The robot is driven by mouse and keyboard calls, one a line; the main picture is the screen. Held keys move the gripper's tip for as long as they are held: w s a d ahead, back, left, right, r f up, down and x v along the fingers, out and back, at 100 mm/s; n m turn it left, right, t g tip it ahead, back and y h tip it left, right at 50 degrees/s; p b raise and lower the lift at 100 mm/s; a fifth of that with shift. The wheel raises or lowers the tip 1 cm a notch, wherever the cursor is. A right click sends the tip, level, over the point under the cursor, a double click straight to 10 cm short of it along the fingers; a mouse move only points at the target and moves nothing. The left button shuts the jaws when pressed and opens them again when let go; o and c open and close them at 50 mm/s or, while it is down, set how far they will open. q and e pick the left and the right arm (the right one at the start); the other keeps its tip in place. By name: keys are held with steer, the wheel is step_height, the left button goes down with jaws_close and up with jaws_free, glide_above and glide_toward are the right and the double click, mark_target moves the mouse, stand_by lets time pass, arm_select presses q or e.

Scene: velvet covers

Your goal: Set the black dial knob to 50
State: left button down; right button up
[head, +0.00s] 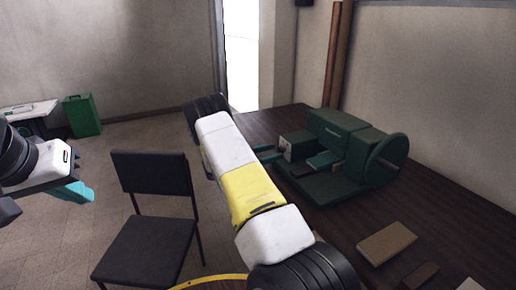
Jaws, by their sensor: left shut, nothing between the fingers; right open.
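A dark green machine (335,128) stands on the dark wooden table, with a large wheel on its right. A small box (298,145) with a pale front sits at its left end. The black dial knob cannot be made out clearly at this size. My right arm crosses the middle of the view and hides part of the table. My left gripper (76,190) is shut and empty at the far left, away from the table.
The wooden table (340,232) has bare room in front of the machine. A tan block (386,243) and a smaller brown block (421,275) lie near its front right. A black chair (150,225) stands left of the table. A green box (82,116) is on the floor behind.

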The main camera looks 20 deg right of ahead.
steer(key=shift+d, duration=1.15)
steer(key=shift+c, duration=0.2)
jaws_close()
